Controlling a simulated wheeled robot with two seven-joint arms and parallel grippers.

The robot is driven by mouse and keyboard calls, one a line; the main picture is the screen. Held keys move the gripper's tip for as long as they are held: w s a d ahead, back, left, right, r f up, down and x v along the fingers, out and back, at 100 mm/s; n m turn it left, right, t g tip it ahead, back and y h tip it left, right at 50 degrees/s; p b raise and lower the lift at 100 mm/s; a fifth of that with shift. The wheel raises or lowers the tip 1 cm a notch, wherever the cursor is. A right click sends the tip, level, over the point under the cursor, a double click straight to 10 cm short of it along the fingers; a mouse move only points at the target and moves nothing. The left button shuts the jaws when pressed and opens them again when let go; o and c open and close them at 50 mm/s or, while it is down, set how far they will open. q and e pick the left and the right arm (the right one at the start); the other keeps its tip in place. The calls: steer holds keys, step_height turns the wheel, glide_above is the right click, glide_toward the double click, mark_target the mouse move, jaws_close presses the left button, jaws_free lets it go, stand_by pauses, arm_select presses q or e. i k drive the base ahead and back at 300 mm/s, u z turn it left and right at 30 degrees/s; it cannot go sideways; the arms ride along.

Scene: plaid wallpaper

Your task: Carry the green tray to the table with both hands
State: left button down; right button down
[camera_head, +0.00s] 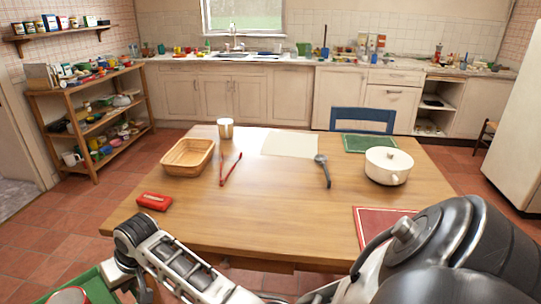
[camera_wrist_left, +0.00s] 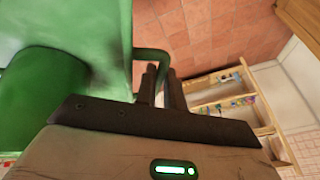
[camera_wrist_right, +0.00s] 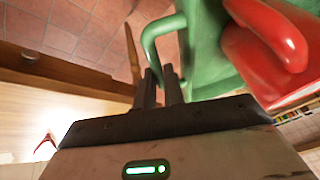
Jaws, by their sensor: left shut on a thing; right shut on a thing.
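The green tray (camera_head: 97,288) shows only in part at the bottom left of the head view, off the table's near left side. A red-and-white rimmed item (camera_head: 68,296) stands on it. My right gripper (camera_head: 124,274) is at the tray's right end, and in the right wrist view it is shut on a green handle (camera_wrist_right: 150,42). A red object (camera_wrist_right: 265,45) is on the tray there. My left gripper (camera_wrist_left: 163,84) is shut on the other handle (camera_wrist_left: 152,56), beside a green round object (camera_wrist_left: 38,95) on the tray. The wooden table (camera_head: 275,215) is ahead and right.
A red mat (camera_head: 378,222) is near right. The table's near middle is clear.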

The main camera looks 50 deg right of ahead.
mark_target(259, 218)
steer(key=z, duration=0.6)
steer(key=i, duration=0.65)
steer(key=z, duration=1.15)
steer(key=i, duration=0.3)
steer(key=z, duration=4.25)
